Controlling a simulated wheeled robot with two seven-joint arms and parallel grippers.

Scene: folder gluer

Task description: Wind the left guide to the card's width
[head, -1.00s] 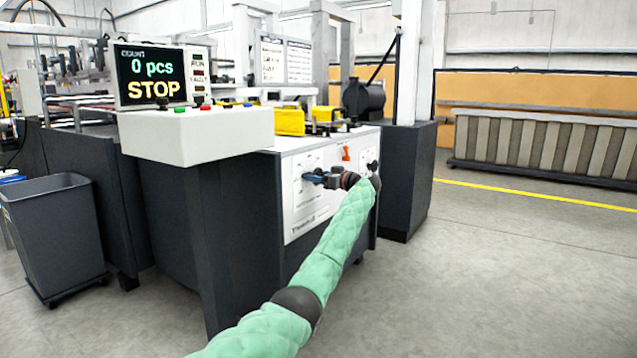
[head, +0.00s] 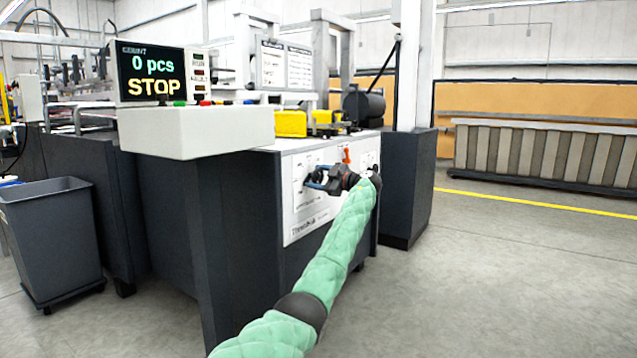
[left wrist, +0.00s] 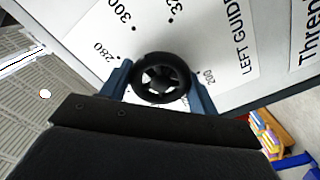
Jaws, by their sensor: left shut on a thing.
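The left guide's handwheel (left wrist: 160,78) is a black spoked wheel on a white dial plate. In the left wrist view it sits between the two blue fingers of my left gripper (left wrist: 160,88), which is shut on it. The dial plate (left wrist: 185,22) carries numbers such as 280 and 300 and the words LEFT GUIDE. In the head view my left gripper (head: 318,180) is at the machine's white side panel (head: 300,215), and it largely hides the wheel. The yellow guides (head: 291,124) sit on top of the machine. My right gripper is not in view.
A control box with a screen (head: 151,76) reading 0 pcs and STOP stands at the machine's near corner. An orange lever (head: 346,156) is above the wheel. A grey bin (head: 52,240) stands at left. The floor at right is clear.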

